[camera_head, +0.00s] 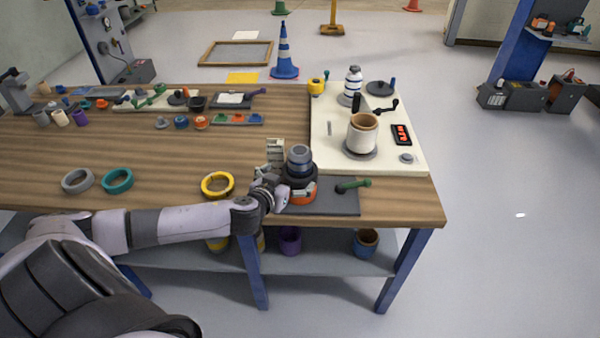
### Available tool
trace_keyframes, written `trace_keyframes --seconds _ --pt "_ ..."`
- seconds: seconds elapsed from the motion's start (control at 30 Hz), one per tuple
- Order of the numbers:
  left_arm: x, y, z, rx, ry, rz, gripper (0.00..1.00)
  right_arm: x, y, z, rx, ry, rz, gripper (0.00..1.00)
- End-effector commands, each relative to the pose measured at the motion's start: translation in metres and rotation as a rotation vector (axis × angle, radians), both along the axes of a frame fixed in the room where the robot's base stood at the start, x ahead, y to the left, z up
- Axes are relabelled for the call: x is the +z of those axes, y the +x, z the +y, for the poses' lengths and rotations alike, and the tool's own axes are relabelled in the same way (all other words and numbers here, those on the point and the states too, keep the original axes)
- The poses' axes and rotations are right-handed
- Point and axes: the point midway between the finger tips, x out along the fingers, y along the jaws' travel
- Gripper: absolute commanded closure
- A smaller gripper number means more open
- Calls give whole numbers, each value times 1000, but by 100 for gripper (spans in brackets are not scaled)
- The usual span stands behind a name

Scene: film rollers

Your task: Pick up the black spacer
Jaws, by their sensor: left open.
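My left gripper (284,174) is open at the front edge of the wooden bench, beside a dark stacked fixture. A black ring (303,179), which looks like the black spacer, sits in this stack. A grey-blue cylinder (299,157) is above it and an orange part (303,196) below. I cannot tell whether the fingers touch the ring, as the hand partly hides the stack's left side. The stack stands on a dark grey plate (335,202) with a green-handled lever (353,185). My right gripper is not in view.
Yellow (218,184), teal (117,180) and grey (77,181) rings lie on the bench (160,155) to the left. A cream board (395,165) with a pale roller (362,133) stands behind right. Several small parts line the back left. The middle bench is mostly clear.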

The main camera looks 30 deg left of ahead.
Motion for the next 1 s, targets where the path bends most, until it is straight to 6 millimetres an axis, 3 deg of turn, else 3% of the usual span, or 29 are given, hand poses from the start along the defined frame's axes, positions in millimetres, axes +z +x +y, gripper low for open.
trace_keyframes --seconds 0.4,0.73,1.0 --pt "-21 42 0 1 1 -1 0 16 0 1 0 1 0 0" --pt "-25 46 1 -1 -1 1 0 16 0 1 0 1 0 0" --pt "-25 46 1 0 0 1 18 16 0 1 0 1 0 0"
